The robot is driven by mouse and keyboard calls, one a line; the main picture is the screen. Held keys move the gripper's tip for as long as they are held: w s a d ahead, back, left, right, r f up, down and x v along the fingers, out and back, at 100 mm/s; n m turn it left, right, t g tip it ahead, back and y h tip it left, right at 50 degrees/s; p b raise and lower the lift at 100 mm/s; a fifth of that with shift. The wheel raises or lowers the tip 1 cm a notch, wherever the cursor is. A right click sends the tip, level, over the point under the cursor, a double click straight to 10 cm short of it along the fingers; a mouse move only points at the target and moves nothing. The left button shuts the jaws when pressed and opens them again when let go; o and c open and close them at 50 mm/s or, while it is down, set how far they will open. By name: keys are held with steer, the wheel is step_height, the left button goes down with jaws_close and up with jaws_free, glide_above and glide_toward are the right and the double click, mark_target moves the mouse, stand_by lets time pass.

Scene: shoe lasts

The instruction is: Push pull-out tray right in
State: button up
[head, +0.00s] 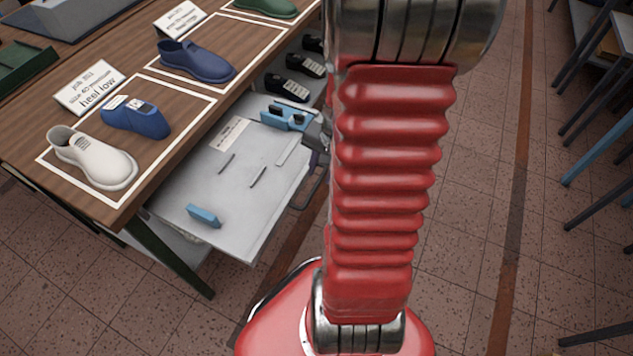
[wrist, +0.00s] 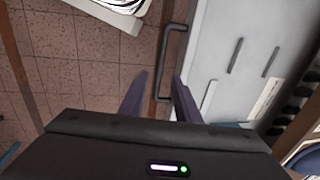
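The light grey pull-out tray (head: 232,180) sticks out from under the wooden display table in the head view. Its grey surface also shows at right in the wrist view (wrist: 222,85). A dark bar handle (wrist: 163,70) is on the tray's front edge. My gripper (wrist: 160,78) is open, its two dark fingers apart, with the lower part of the handle appearing between them. I cannot tell whether they touch it. In the head view my red arm hides most of the gripper and part of the handle.
A blue block (head: 204,215) and a blue holder (head: 284,117) are on the tray. The wooden table (head: 115,140) carries shoes, lasts and cards. Dark lasts (head: 287,87) sit on a shelf beneath. Tiled floor (head: 455,200) is free at right, before blue-legged furniture (head: 600,147).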

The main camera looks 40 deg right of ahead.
mark_target(316, 186)
steer(key=shift+w+a+f, duration=0.1)
steer(key=shift+w+f, duration=0.05)
steer(key=shift+f, duration=0.85)
steer(key=shift+w+f, duration=0.2)
steer(key=shift+f, duration=0.75)
steer(key=shift+w+a+f, duration=0.1)
steer(key=shift+w+f, duration=0.05)
steer(key=shift+f, duration=0.85)
jaws_close()
